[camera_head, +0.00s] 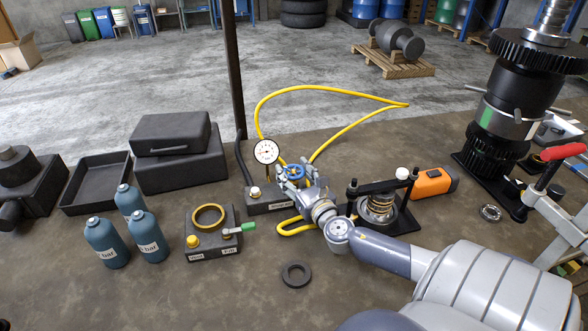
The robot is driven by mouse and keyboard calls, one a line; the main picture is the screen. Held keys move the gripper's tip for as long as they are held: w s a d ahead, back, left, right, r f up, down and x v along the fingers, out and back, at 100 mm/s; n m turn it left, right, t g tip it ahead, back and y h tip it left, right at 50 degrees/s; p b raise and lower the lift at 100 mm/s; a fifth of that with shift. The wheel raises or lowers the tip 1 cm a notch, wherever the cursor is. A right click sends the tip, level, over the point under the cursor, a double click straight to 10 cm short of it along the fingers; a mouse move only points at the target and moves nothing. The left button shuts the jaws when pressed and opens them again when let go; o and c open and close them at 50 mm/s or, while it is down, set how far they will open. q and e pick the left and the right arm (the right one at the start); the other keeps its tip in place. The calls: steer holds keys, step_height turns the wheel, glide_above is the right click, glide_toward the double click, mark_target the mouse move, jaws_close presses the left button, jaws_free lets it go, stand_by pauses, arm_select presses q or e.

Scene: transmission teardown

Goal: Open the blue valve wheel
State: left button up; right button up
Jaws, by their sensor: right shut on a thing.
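My right gripper (289,179) reaches in from the lower right and is shut on the wheel. Its fingers cover part of the wheel and its stem. My left gripper is not in view.
A yellow hose (335,90) loops behind the valve. A dark block with a brass ring (208,217), blue bottles (106,242) and black cases (180,150) stand left. A spring press (378,205) and orange tool (433,182) stand right. A black ring (296,275) lies in front.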

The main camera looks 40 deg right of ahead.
stand_by(0.4)
steer(key=o, duration=1.1)
steer(key=v, duration=1.2)
steer(key=shift+d, duration=0.1)
